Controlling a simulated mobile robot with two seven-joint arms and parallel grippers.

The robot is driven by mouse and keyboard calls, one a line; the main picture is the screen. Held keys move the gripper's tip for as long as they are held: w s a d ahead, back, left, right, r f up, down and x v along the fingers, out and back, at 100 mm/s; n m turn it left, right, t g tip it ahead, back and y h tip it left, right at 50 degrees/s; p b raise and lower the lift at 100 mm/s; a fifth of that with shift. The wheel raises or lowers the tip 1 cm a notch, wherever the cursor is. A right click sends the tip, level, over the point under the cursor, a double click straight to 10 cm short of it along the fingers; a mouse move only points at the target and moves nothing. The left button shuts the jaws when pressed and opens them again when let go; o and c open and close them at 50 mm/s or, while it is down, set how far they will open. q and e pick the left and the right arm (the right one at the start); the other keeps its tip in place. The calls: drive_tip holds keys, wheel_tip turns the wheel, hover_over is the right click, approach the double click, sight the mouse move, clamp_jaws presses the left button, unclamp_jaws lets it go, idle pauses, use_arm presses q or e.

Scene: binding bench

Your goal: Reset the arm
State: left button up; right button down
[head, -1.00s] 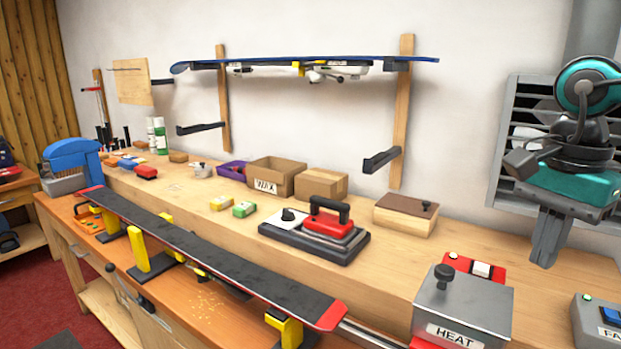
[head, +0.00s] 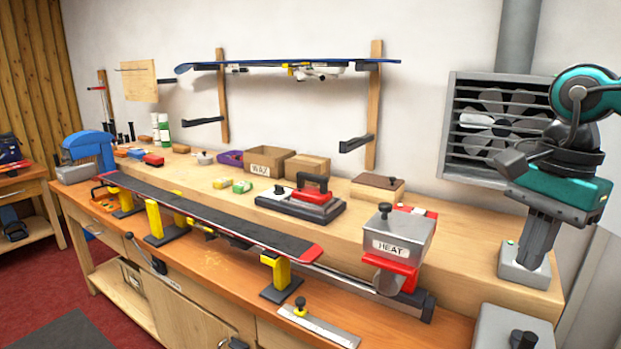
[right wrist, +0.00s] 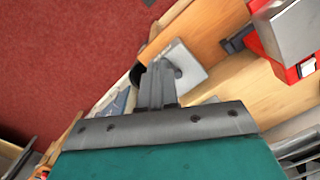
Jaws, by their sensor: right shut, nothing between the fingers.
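My right gripper (head: 530,258) hangs from the teal and dark grey right arm at the right of the head view. Its grey fingers point down and are shut with nothing between them. They overlap a grey box (head: 513,270) at the bench's right end in that view; I cannot tell the gap. In the right wrist view the shut fingers (right wrist: 158,68) show beside a grey block with a dark knob (right wrist: 188,72). My left gripper is not in view.
A grey HEAT box (head: 405,240) on a red stand is left of the gripper. A ski or board (head: 200,208) lies on yellow supports along the bench (head: 215,270). A wall fan (head: 495,120) is behind the arm. Red floor (right wrist: 70,60) is open beside the bench.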

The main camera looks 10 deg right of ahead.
wheel_tip(320, 180, down, 28)
drive_tip(key=a+n+t+y, duration=0.3)
drive_tip(key=n+t, duration=1.2)
drive_tip(key=n, duration=1.8)
drive_tip(key=s+a+f+m+g+h, duration=0.1)
drive_tip(key=s+a+f+m+g, duration=0.1)
drive_tip(key=s+a+f+m, duration=0.2)
drive_tip(key=s+a+f+m+g, duration=0.2)
drive_tip(key=s+a+f+m, duration=0.1)
drive_tip(key=a+f+m, duration=0.5)
drive_tip(key=m, duration=0.3)
drive_tip(key=shift+s+a+m+h, duration=0.3)
drive_tip(key=shift+s+m+h, duration=0.1)
